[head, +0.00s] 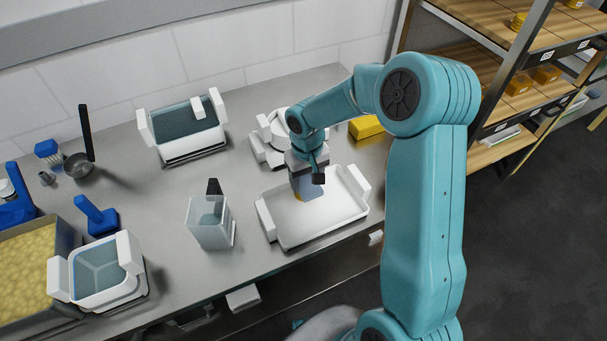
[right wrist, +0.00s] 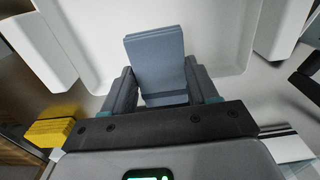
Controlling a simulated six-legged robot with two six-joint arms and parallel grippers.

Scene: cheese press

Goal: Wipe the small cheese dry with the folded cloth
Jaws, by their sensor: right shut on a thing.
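My right gripper (head: 307,172) is shut on the folded cloth, a blue-grey pad (head: 308,189). In the right wrist view the cloth (right wrist: 156,60) stands out from between the fingers (right wrist: 165,88), over the white tray (head: 318,223). A small yellow-orange sliver (head: 297,195) shows at the cloth's left edge in the head view. It may be the small cheese, mostly hidden behind the cloth and gripper. I cannot tell whether the cloth touches it. My left gripper is out of view.
A clear jug (head: 208,225) stands left of the tray. A yellow stack (head: 366,127) and a white device (head: 265,140) are behind it. Water-filled tubs (head: 188,132), a blue-handled tool (head: 97,215) and a curd vat (head: 30,262) stand farther left. Wooden shelves (head: 485,75) stand at right.

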